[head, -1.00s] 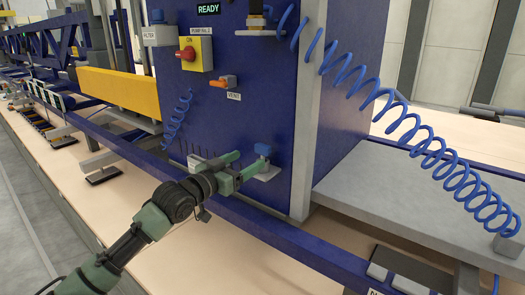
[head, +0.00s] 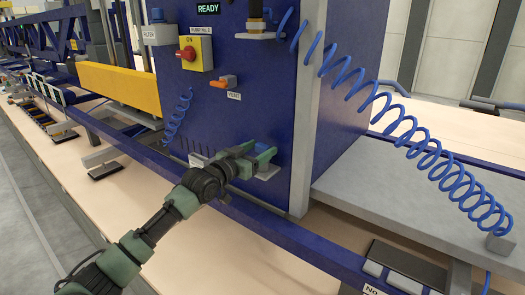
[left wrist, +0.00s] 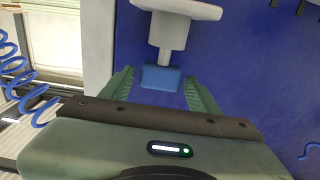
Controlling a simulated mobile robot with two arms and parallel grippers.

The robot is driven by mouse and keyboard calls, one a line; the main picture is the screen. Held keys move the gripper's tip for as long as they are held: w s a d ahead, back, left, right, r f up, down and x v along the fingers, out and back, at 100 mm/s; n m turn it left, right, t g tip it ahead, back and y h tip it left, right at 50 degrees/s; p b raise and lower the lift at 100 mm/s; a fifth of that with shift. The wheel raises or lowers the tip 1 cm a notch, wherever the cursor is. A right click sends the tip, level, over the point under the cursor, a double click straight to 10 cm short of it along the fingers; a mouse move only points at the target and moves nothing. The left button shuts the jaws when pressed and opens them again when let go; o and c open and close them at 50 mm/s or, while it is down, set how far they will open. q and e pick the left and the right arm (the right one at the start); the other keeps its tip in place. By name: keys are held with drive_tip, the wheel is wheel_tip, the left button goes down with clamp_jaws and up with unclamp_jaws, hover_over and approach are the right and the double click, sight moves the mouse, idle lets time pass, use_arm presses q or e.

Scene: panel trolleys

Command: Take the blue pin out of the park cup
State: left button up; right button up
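The blue pin (left wrist: 162,77) shows in the left wrist view as a blue block on a pale grey stem. The stem meets the pale grey park cup (left wrist: 180,8) at the top edge of that view; how deep it sits is hidden. My left gripper (head: 258,157) is open at the blue panel. Its two green fingers lie on either side of the blue block, with gaps visible between them and it. In the head view the fingers largely cover the pin, and the cup (head: 268,173) shows partly behind them. My right gripper is not in view.
The blue panel carries a red knob on a yellow plate (head: 189,54), an orange valve handle (head: 222,82) and a thin coiled cord (head: 176,122). A large blue coiled hose (head: 402,121) hangs at the right. A blue rail (head: 275,228) runs below the gripper.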

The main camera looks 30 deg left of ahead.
use_arm(q)
drive_tip(key=c, duration=1.1)
drive_tip(key=shift+r, duration=0.8)
wheel_tip(320, 180, up, 18)
drive_tip(key=b, duration=0.3)
drive_tip(key=shift+r, duration=0.2)
drive_tip(key=shift+r, duration=0.2)
drive_tip(key=shift+r+p, duration=0.75)
drive_tip(key=shift+p, duration=0.05)
drive_tip(key=shift+r, duration=0.15)
drive_tip(key=shift+r+p, duration=3.45)
drive_tip(key=shift+p, duration=0.15)
